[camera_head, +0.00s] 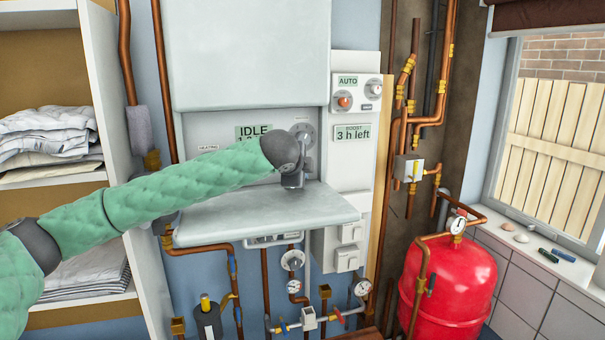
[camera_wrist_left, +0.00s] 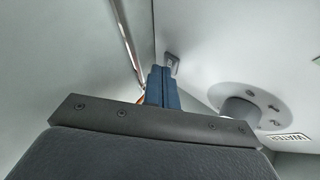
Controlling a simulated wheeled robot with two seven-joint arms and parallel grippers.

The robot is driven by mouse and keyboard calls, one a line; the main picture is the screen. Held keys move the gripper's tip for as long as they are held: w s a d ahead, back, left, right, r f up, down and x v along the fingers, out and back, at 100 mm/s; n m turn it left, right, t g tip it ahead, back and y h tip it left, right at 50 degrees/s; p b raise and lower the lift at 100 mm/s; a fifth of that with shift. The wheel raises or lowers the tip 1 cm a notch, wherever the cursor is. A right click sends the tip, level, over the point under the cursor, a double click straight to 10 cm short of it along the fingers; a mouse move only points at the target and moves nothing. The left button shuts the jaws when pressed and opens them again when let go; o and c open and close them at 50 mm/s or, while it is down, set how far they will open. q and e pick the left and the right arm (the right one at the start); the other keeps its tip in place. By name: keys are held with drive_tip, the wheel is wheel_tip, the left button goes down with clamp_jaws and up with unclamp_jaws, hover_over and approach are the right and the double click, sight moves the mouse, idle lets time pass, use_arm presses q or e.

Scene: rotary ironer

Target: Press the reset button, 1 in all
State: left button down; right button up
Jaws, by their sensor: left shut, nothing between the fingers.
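My left arm comes in from the left, and its wrist and gripper (camera_head: 293,178) are at the machine's front, between the upper cover and the light-grey shelf. In the left wrist view the blue fingers (camera_wrist_left: 159,74) are shut and empty. Their tips are close to a small dark-grey square piece (camera_wrist_left: 172,60) on the pale panel, possibly the reset button; no label on it can be read. I cannot tell whether the tips touch it. In the head view the wrist hides that part of the panel. My right gripper is not in view.
A round knob (camera_wrist_left: 240,108) beside a WATER label stands right of the fingers. The display reads IDLE (camera_head: 253,131). The grey shelf (camera_head: 265,217) lies below the gripper. Pipes and a red tank (camera_head: 450,280) stand right.

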use_arm(q)
drive_tip(key=shift+w, duration=0.1)
idle(0.5)
drive_tip(key=shift+s+d, duration=0.15)
drive_tip(key=shift+s, duration=0.6)
drive_tip(key=shift+s+d, duration=0.25)
drive_tip(key=shift+s, duration=0.55)
drive_tip(key=shift+s+d, duration=0.3)
drive_tip(key=shift+s, duration=0.45)
drive_tip(key=shift+s+d, duration=0.25)
drive_tip(key=shift+s, duration=0.55)
